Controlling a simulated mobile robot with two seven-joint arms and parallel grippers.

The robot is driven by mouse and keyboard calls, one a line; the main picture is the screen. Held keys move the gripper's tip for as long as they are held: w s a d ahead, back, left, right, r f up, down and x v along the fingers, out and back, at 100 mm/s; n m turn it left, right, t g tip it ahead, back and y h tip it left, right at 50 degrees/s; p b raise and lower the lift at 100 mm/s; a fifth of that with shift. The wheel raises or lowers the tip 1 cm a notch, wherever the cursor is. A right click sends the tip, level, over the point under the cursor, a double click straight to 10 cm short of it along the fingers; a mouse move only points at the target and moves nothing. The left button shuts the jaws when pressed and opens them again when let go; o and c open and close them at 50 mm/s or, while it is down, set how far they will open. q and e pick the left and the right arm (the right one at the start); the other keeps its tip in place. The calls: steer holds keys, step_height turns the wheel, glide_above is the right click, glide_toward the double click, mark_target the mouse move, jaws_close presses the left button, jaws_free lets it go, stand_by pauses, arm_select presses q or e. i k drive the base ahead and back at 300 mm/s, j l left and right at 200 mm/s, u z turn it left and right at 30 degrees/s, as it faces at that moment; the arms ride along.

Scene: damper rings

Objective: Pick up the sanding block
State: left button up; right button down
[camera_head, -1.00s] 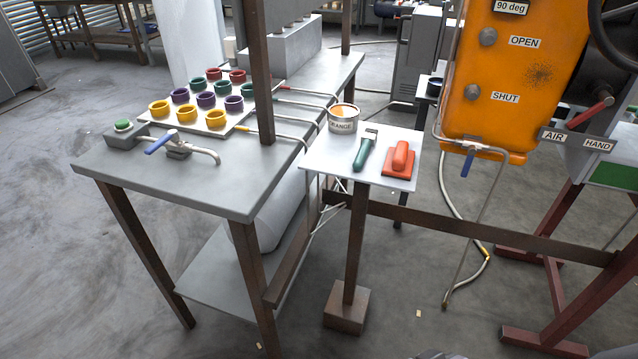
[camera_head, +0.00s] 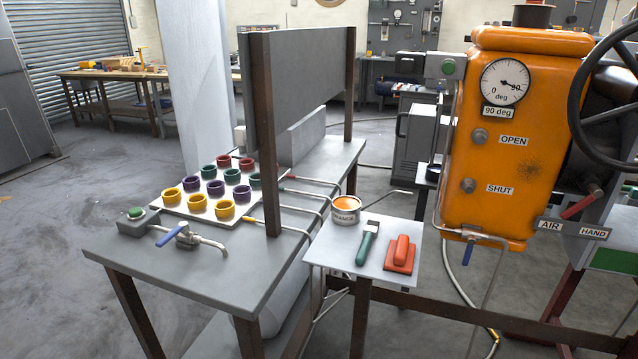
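The sanding block (camera_head: 401,253) is orange-red, with a raised rounded handle on a flat rectangular base. It lies near the right edge of a small pale square table (camera_head: 325,255). A brush or scraper with a green handle (camera_head: 366,245) lies just to its left, apart from it. An open can of orange paint (camera_head: 345,209) stands behind them at the table's back left. Neither of my grippers shows in the head view.
A grey bench (camera_head: 220,275) on the left carries a white board with several coloured rings (camera_head: 225,209), a blue-handled valve (camera_head: 182,235) and a green button (camera_head: 135,212). A large orange actuator box (camera_head: 515,140) with a gauge stands right of the small table, close behind it. A brown post (camera_head: 266,140) rises from the bench.

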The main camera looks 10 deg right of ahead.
mark_target(400, 259)
steer(key=z, duration=1)
steer(key=i+l+u, duration=0.15)
steer(key=l, duration=0.15)
steer(key=i+l+u, duration=0.15)
steer(key=l, duration=0.15)
